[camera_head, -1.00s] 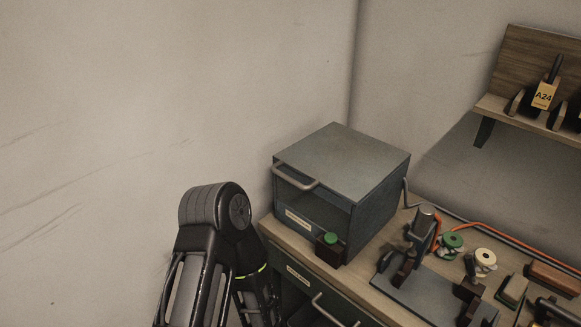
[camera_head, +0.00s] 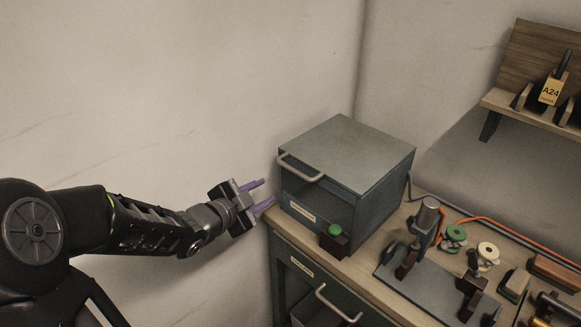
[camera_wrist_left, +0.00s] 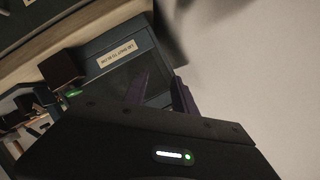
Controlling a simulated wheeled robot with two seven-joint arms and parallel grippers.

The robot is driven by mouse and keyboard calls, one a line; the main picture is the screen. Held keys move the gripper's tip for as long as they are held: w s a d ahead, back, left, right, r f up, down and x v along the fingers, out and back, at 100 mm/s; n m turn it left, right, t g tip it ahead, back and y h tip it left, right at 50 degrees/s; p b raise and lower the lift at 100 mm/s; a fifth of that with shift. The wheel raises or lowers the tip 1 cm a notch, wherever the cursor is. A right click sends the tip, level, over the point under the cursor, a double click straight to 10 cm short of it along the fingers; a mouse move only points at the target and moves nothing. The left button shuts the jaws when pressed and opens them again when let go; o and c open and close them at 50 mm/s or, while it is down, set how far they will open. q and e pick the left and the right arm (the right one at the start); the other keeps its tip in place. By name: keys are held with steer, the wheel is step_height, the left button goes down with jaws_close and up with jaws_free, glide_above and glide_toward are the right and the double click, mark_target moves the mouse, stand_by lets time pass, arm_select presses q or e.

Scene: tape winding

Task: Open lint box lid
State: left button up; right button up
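The grey metal lint box (camera_head: 345,180) stands on the left end of the workbench, with a flat lid (camera_head: 347,152) that lies down on top. A curved bar handle (camera_head: 300,168) sits at the lid's front edge. My left gripper (camera_head: 262,195) is to the left of the box, its purple fingers apart and pointing toward the box front, with nothing between them. In the left wrist view, the fingers (camera_wrist_left: 160,92) show against the box's labelled front (camera_wrist_left: 118,60). My right gripper is not in view.
A green button on a dark block (camera_head: 334,238) stands before the box. A drawer handle (camera_head: 336,304) juts out below the bench top (camera_head: 390,290). To the right are a clamp fixture (camera_head: 425,225), spools (camera_head: 488,252) and cables. A wall shelf (camera_head: 530,115) is at upper right.

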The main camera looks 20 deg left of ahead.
mark_target(289, 169)
arm_select(q)
steer(key=s+d+r+m+h, duration=0.2)
steer(key=r+m, duration=0.5)
steer(key=m, duration=0.5)
steer(key=shift+s+d+r+t+h, duration=0.35)
steer(key=shift+d+h, duration=0.25)
steer(key=shift+h, duration=0.2)
steer(key=shift+w, duration=0.1)
steer(key=x, duration=0.7)
steer(key=shift+w+d, duration=0.15)
steer(key=shift+w, duration=0.15)
jaws_close()
